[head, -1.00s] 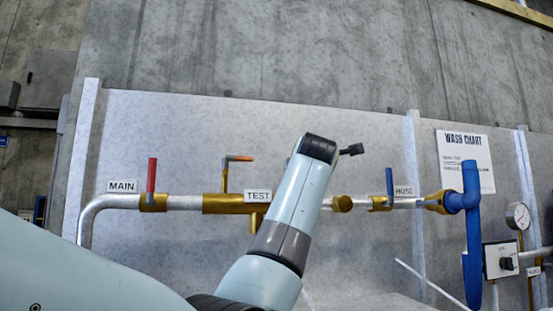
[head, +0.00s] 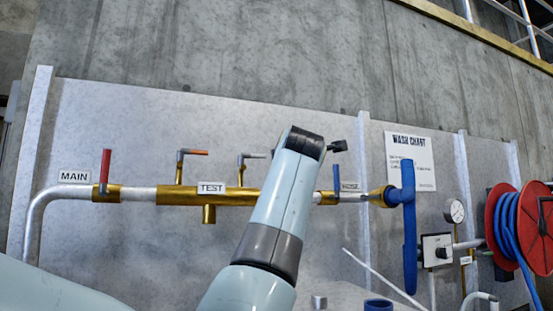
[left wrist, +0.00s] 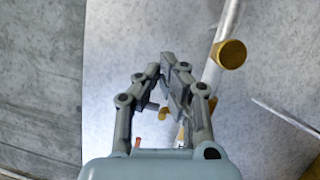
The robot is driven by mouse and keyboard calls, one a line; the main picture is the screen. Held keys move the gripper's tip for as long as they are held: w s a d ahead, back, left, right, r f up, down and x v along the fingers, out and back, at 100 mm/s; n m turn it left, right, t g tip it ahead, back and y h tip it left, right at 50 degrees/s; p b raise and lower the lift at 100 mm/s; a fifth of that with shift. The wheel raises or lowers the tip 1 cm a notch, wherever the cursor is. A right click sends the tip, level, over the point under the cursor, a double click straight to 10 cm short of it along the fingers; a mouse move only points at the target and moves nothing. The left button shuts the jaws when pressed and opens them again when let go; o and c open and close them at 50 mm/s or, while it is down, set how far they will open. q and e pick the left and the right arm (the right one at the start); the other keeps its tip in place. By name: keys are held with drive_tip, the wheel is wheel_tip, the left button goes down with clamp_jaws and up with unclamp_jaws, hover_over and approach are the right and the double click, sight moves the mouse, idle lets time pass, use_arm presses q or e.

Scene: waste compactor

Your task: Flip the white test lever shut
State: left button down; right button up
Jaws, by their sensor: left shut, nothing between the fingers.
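The white test lever (head: 254,156) stands on a brass stem above the brass TEST section (head: 170,196) of the pipe. Its pale handle points right, roughly along the pipe. A similar lever with an orange-red handle (head: 194,151) stands to its left. The TEST label (head: 211,188) is between and below them. In the left wrist view my left gripper (left wrist: 173,75) is shut and empty. A small grey handle and brass piece (left wrist: 164,113) show behind its fingers; contact is unclear. My right gripper is not in view.
A red MAIN lever (head: 105,172) stands upright on the left. A large blue handle (head: 409,225), a gauge (head: 454,211) and a red hose reel (head: 500,215) are further right. A grey panel backs the pipe.

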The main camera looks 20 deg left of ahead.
use_arm(q)
drive_tip(key=d, duration=0.3)
drive_tip(key=shift+s+d+f, duration=0.2)
drive_tip(key=shift+f, duration=0.1)
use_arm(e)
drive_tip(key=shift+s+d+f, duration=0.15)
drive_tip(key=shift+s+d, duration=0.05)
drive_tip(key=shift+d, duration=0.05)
